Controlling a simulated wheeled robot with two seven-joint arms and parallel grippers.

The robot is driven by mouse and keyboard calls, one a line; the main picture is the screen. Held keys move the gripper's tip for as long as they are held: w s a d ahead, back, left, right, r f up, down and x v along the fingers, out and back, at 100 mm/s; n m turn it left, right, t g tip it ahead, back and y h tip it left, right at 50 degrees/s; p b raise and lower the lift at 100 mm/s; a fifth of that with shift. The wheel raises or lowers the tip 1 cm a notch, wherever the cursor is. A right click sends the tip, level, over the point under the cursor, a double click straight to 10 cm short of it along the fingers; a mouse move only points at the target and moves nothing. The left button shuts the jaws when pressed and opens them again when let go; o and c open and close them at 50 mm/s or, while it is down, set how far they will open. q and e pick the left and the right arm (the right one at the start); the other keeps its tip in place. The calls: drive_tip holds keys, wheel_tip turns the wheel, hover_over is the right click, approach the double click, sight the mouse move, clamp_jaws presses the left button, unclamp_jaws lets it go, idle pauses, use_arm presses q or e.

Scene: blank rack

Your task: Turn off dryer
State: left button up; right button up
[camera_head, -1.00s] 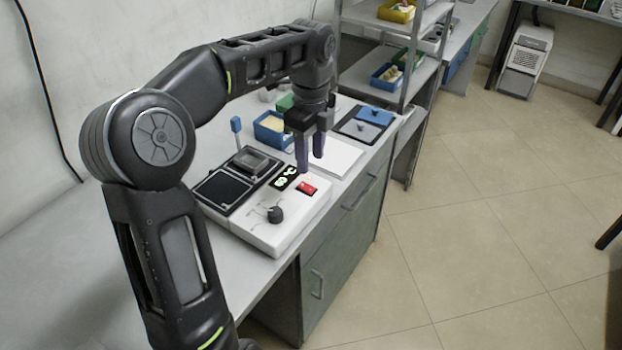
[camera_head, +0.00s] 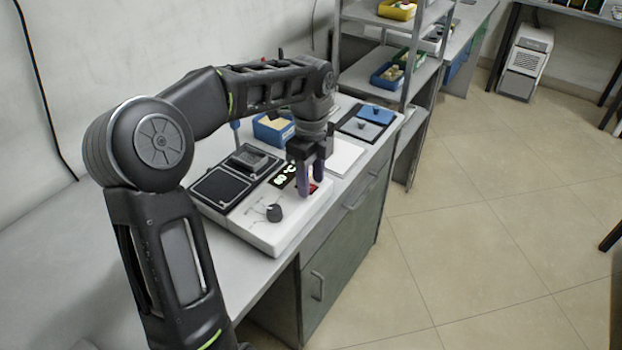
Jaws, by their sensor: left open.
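The dryer (camera_head: 258,233) is a white box on the bench with dark square plates on its top left. It has a black knob (camera_head: 274,213), a dark display (camera_head: 283,176) with lit digits, and a red switch (camera_head: 313,188). My left gripper (camera_head: 311,188) points down over the red switch, its two purple-grey fingers a little apart with nothing seen between them. The fingers cover part of the switch; I cannot tell whether they touch it. My right gripper is not in view.
A blue bin (camera_head: 272,130) stands behind the dryer. A white sheet (camera_head: 343,157) and a dark tray (camera_head: 364,125) with blue and grey pieces lie beyond the gripper. A metal shelf (camera_head: 416,75) stands farther back. Open floor lies to the right.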

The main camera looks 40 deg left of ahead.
use_arm(q)
drive_tip(key=shift+c, duration=0.4)
clamp_jaws()
